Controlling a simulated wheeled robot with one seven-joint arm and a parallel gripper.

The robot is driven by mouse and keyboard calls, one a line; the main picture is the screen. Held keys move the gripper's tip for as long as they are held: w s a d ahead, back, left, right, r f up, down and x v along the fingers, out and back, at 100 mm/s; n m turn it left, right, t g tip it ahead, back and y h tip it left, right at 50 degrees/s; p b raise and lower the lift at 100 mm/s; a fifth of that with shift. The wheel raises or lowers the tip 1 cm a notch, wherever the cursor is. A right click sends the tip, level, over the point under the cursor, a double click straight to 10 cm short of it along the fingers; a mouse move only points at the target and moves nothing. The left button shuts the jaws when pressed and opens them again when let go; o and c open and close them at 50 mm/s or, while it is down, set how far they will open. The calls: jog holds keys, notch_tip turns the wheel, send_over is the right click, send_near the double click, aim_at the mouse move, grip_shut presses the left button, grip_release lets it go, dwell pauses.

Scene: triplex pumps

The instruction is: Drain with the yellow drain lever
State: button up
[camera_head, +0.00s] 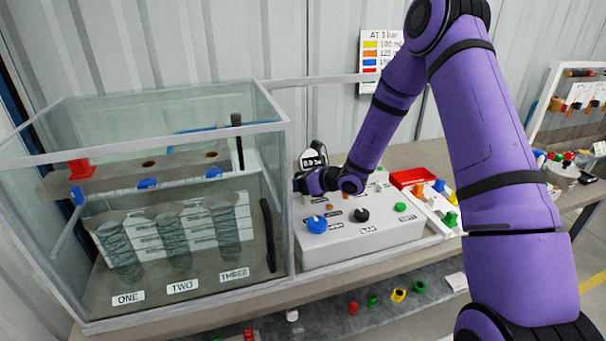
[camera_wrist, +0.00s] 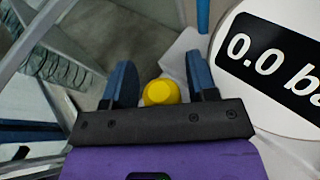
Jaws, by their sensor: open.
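In the wrist view, a round yellow knob (camera_wrist: 161,92), which looks like the end of the yellow drain lever, sits between the two blue fingers of my gripper (camera_wrist: 161,80). The fingers are open, with a small gap visible on each side of the knob. The rest of the lever is hidden by my gripper. In the head view, my gripper (camera_head: 301,184) is at the left rear of the grey control box (camera_head: 365,240), just below the pressure gauge (camera_head: 313,156). The yellow lever cannot be made out there. The gauge (camera_wrist: 270,60) reads 0.0 bar in the wrist view.
A glass tank (camera_head: 160,300) with three ribbed columns stands left of the box, close to my gripper. The box top carries a blue knob (camera_head: 316,224), a black knob (camera_head: 361,215) and a green button (camera_head: 400,207). A red tray (camera_head: 408,176) lies to the right.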

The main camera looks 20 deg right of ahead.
jog(key=s+n+t+y, duration=0.2)
jog(key=s+n+t, duration=0.1)
jog(key=shift+s+d, duration=0.1)
jog(key=shift+s, duration=0.2)
jog(key=v, duration=0.7)
jog(key=shift+r, duration=0.1)
notch_tip(320, 180, up, 8)
jog(key=s+a+r+n+g, duration=0.4)
jog(key=s+r+n+g, duration=0.1)
jog(key=s+r+n, duration=0.1)
jog(key=s+a+r+n+g, duration=0.4)
jog(key=s+r+n+g, duration=0.2)
jog(key=s+n, duration=0.2)
jog(key=shift+s+r+n, duration=0.15)
jog(key=shift+s+n, duration=0.25)
jog(key=shift+s, duration=0.15)
jog(key=shift+a, duration=0.1)
